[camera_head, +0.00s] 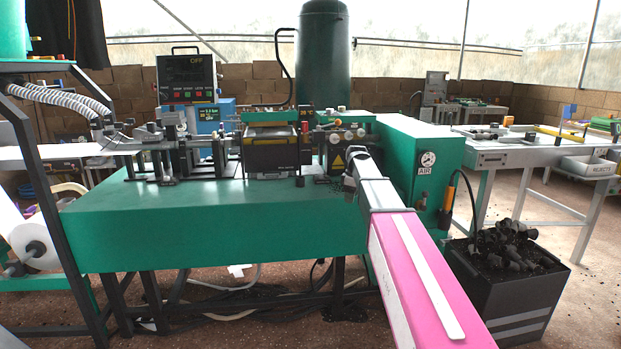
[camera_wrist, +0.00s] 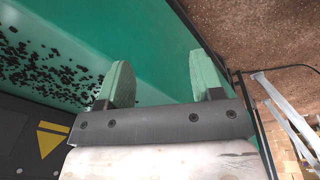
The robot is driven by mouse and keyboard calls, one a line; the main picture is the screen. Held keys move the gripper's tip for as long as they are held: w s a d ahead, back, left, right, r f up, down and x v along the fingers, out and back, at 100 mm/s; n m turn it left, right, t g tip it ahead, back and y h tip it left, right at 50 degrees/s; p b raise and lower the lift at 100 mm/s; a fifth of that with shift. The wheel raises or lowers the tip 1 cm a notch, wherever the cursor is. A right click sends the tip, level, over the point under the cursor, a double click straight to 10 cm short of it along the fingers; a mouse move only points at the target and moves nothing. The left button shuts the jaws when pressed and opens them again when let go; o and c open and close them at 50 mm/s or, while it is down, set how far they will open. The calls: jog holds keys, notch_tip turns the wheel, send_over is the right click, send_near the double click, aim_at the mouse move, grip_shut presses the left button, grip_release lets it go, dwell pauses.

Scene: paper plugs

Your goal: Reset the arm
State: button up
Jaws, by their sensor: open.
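My gripper (camera_wrist: 163,78) shows in the wrist view with its two pale green fingers wide apart and nothing between them. It is over the green machine surface (camera_wrist: 163,25). In the head view my pink and grey arm reaches from the lower right toward the green machine bench (camera_head: 215,228). The arm's far end is by the right part of the machine, near a dark unit with a yellow warning triangle. The fingertips are too small to make out there. The dark panel with the yellow triangle (camera_wrist: 50,138) is at the left in the wrist view.
Many black bits (camera_wrist: 45,68) lie on green at the left in the wrist view. A green cabinet (camera_head: 428,165) with a gauge stands close right of my arm. A black bin (camera_head: 510,300) full of dark pieces is on the floor at right.

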jog(key=s+f+m, duration=0.4)
jog(key=s+f, duration=0.4)
jog(key=s, duration=0.3)
jog(key=s+d+f+m, duration=0.1)
jog(key=s+f+m, duration=0.4)
jog(key=s+f, duration=0.3)
jog(key=s+d+f+m+g, duration=0.1)
jog(key=s+f+m, duration=0.3)
jog(key=s+f, duration=0.4)
jog(key=s, duration=0.7)
jog(key=shift+s+d+f+h, duration=0.15)
jog(key=shift+s+f+h, duration=0.15)
jog(key=shift+s, duration=0.1)
